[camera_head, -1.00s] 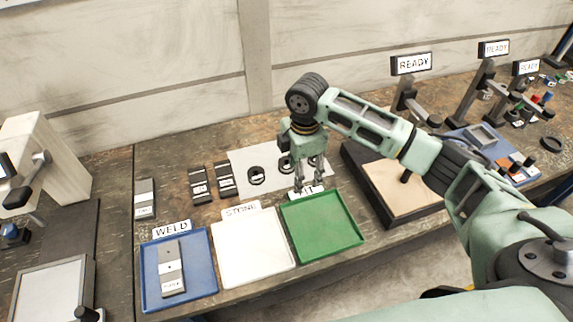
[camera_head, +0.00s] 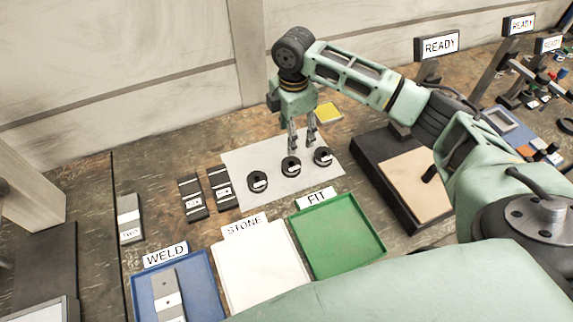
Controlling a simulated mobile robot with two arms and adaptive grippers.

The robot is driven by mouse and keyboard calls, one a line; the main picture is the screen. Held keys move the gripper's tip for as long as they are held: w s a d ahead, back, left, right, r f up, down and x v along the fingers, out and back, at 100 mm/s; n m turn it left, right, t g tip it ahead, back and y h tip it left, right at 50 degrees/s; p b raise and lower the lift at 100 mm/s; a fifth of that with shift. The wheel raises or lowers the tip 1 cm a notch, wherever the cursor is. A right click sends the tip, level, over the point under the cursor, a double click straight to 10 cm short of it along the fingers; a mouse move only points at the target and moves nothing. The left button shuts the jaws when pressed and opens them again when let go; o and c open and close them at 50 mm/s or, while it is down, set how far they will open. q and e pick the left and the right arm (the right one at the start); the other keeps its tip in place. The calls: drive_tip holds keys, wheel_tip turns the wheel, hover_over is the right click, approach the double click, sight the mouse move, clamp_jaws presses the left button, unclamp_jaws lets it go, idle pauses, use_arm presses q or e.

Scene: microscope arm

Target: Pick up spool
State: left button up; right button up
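Three black ring-shaped spools with white labels lie in a slanting row on a pale mat (camera_head: 240,163): a left spool (camera_head: 257,182), a middle spool (camera_head: 291,167) and a right spool (camera_head: 323,157). My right gripper (camera_head: 302,147) points down over the mat, close to the middle and right spools in the picture. Its two fingers are apart with nothing between them. I cannot tell its exact height above the mat. My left gripper is not in view.
In front lie a blue WELD tray (camera_head: 205,262) holding a grey block, an empty white STONE tray (camera_head: 262,268) and an empty green FIT tray (camera_head: 338,235). Dark labelled blocks (camera_head: 194,198) lie left of the mat. A dark-based stand (camera_head: 378,185) is at the right.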

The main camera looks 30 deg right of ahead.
sight(291, 162)
wheel_tip(291, 162, down, 7)
drive_tip(key=b, duration=0.4)
drive_tip(key=f, duration=0.2)
drive_tip(key=f+p, duration=0.1)
drive_tip(key=f, duration=0.2)
drive_tip(key=shift+s+a+f, duration=0.1)
drive_tip(key=shift+a+f, duration=0.05)
drive_tip(key=shift+a, duration=0.05)
drive_tip(key=shift+f, duration=0.35)
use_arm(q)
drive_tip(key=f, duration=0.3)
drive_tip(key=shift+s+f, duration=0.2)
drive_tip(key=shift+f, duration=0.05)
use_arm(e)
drive_tip(key=shift+c, duration=0.3)
drive_tip(key=c, duration=1.2)
drive_tip(key=shift+r, duration=0.15)
drive_tip(key=shift+c, duration=0.2)
